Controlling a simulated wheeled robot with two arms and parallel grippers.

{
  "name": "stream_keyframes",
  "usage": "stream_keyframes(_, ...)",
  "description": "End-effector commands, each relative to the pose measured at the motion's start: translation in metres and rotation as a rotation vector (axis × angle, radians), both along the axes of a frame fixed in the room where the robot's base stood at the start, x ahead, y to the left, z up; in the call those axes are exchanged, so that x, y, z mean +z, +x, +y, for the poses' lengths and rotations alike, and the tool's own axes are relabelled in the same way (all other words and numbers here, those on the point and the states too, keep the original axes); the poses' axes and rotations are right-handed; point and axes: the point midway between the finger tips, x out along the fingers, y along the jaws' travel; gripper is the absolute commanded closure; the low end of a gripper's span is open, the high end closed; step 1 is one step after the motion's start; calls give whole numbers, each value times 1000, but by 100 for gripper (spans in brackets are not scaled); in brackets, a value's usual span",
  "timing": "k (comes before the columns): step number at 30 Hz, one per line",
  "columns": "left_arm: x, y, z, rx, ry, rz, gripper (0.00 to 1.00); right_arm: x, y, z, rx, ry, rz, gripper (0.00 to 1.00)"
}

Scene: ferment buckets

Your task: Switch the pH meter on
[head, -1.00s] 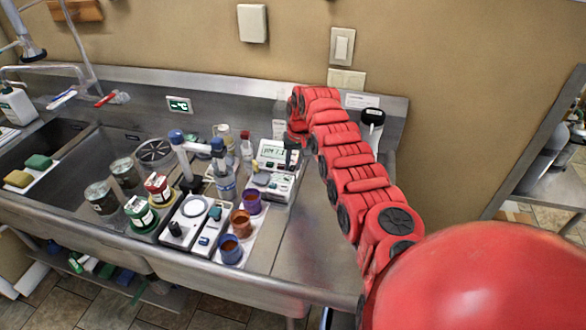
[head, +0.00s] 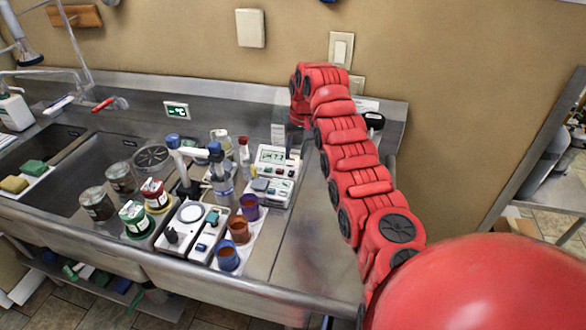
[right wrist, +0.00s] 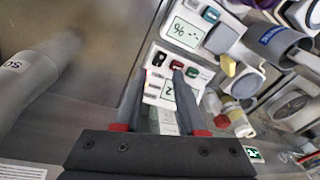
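The pH meter (head: 271,157) is a white box on the steel counter, its display reading about pH 7. In the right wrist view the pH meter (right wrist: 152,85) appears upside down, with part of its display hidden by a finger. A row of black, red and green buttons lies on its face, and the red button (right wrist: 177,65) is close to one fingertip. I cannot tell whether it touches. My right gripper (right wrist: 158,85) is open and empty over the meter; in the head view it is mostly hidden behind the arm. My left gripper is not in view.
A second meter (right wrist: 187,30) shows dashes and a percent sign. Electrode bottle (head: 222,180), purple, brown and blue cups (head: 228,257), a stirrer plate (head: 185,222) and several jars crowd the counter left of the meter. Steel to its right is clear.

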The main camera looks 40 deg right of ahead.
Motion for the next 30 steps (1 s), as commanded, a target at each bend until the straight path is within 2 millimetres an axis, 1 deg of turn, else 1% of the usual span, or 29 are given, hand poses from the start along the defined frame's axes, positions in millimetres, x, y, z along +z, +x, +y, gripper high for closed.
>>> stream_keyframes(1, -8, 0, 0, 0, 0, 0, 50, 12, -1, 0, 2, -5, -5, 60)
stream_keyframes(5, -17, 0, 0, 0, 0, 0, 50, 48, -7, -2, 1, -5, -5, 60)
stream_keyframes(12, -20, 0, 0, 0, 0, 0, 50, 85, -13, -4, 1, -2, 1, 60)
stream_keyframes(16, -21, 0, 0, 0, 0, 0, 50, 95, -15, -4, 1, 0, 4, 60)
stream_keyframes(20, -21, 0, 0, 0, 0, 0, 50, 101, -17, -5, 0, 1, 2, 60)
stream_keyframes(30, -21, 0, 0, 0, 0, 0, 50, 101, -17, -5, 0, 1, 3, 60)
